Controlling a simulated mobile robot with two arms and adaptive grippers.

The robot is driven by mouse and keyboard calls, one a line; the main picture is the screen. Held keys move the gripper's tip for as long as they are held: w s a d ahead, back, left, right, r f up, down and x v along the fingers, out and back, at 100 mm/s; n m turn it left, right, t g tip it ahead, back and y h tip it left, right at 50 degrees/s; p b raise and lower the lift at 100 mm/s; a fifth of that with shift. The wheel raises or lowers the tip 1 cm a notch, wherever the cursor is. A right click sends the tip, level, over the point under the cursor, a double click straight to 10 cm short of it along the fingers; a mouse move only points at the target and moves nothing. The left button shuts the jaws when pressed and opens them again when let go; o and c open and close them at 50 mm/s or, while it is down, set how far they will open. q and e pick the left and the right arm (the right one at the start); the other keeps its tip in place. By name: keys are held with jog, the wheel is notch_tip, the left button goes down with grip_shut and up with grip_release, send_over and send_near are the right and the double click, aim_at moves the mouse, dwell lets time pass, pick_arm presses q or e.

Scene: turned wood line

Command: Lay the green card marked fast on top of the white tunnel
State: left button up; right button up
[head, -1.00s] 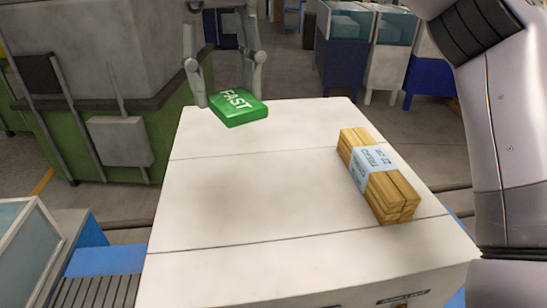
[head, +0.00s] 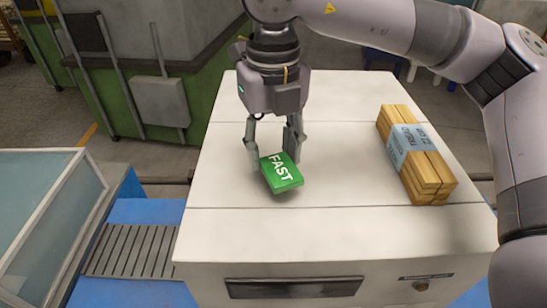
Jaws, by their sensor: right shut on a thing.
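The green card (head: 281,174), with FAST in white letters, is in the middle of the head view. My right gripper (head: 273,155) is shut on its far edge, fingers pointing down. The card is tilted, with its near edge low, over the top of the white tunnel (head: 330,230). A small shadow shows under it; I cannot tell whether it touches the top. My left gripper is not in view.
A bundle of wooden slats (head: 416,158) with a pale blue paper band lies on the right of the tunnel top. A slatted conveyor (head: 133,250) and a clear-sided cover (head: 50,215) are at the left. The tunnel top left of the card is clear.

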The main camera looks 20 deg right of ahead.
aim_at(273, 155)
notch_tip(273, 155, down, 3)
jog(key=shift+r+p, duration=0.15)
jog(key=shift+p, duration=0.25)
jog(key=shift+w+f, duration=0.15)
jog(key=shift+f, duration=0.35)
jog(key=o, duration=0.4)
jog(key=shift+f, duration=0.1)
jog(key=o, duration=0.5)
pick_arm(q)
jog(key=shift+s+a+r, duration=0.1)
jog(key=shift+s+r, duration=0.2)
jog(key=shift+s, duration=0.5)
